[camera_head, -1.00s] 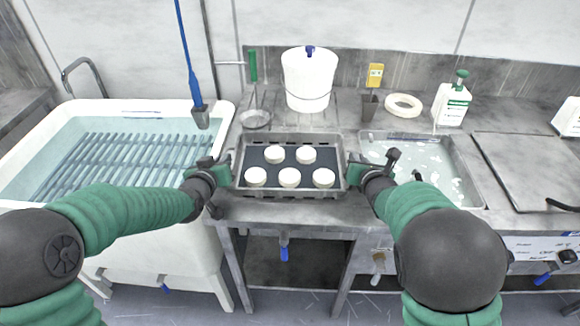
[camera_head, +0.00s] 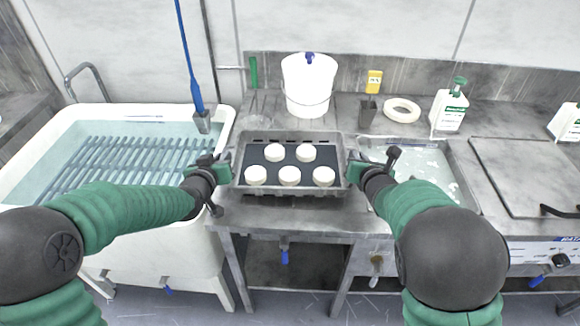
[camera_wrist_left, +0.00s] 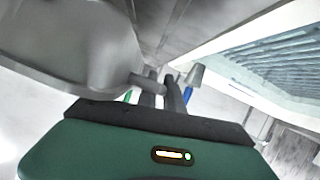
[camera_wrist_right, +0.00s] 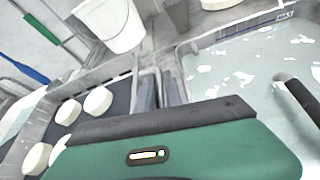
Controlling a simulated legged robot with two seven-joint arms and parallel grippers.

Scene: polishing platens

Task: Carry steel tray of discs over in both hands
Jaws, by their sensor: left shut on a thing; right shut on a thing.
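The steel tray (camera_head: 290,192) is in the middle of the head view, with a dark liner and several white discs (camera_head: 290,175) lying flat in it. My left gripper (camera_head: 226,168) is shut on the tray's left side, and my right gripper (camera_head: 354,168) is shut on its right side. The tray looks level, over the front part of the steel counter. In the right wrist view some discs (camera_wrist_right: 98,101) show in the tray, beside the fingers (camera_wrist_right: 158,92). In the left wrist view the fingers (camera_wrist_left: 163,92) meet a grey metal part. The tray's underside is hidden.
A water tank (camera_head: 228,112) with a blue rack stands left. A basin (camera_head: 452,158) of cloudy liquid lies right of the tray. Behind are a white bucket (camera_head: 309,85), dark cup (camera_head: 366,112), white ring (camera_head: 402,110) and bottle (camera_head: 449,108). A steel lid (camera_head: 530,175) is far right.

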